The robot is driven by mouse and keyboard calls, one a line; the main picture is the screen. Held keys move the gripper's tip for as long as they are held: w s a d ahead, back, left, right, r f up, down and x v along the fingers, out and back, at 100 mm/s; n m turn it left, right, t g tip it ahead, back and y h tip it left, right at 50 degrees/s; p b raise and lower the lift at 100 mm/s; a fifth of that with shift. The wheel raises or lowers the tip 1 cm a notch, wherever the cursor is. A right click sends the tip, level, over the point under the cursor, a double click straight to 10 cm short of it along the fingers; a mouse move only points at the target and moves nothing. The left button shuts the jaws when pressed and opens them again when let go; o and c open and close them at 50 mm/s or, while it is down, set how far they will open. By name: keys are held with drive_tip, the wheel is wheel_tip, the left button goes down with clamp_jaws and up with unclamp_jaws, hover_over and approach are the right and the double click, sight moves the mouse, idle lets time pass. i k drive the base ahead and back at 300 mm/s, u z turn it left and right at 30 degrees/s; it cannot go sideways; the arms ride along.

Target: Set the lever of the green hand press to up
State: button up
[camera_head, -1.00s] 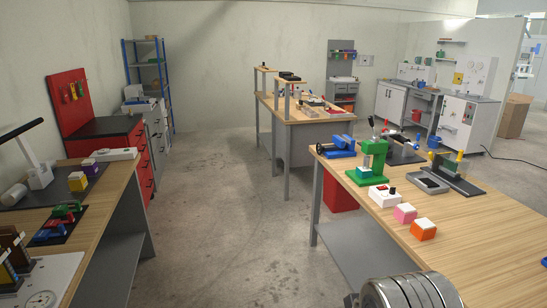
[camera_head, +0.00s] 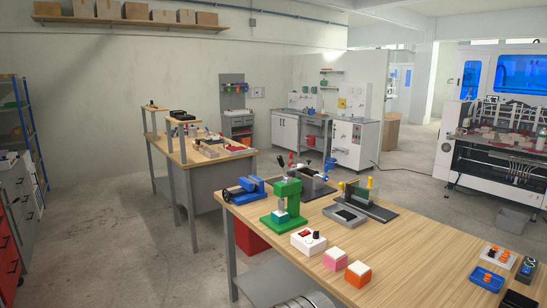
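The green hand press (camera_head: 285,203) stands near the far left edge of the wooden workbench (camera_head: 440,228), with a green base and a pale block with a teal part under its head. Its lever (camera_head: 281,161) shows as a short dark handle at the top, seeming to point upward and tilted slightly left. Its exact angle is hard to tell at this distance. My gripper is not in view; only a rounded metal part of my arm shows at the bottom edge.
A blue vise (camera_head: 243,190) stands left of the press. A grey tray (camera_head: 345,215) is to the right. Floor is free at left.

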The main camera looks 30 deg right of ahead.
sight(280, 160)
drive_tip(key=i, duration=3.5)
drive_tip(key=z, duration=1.55)
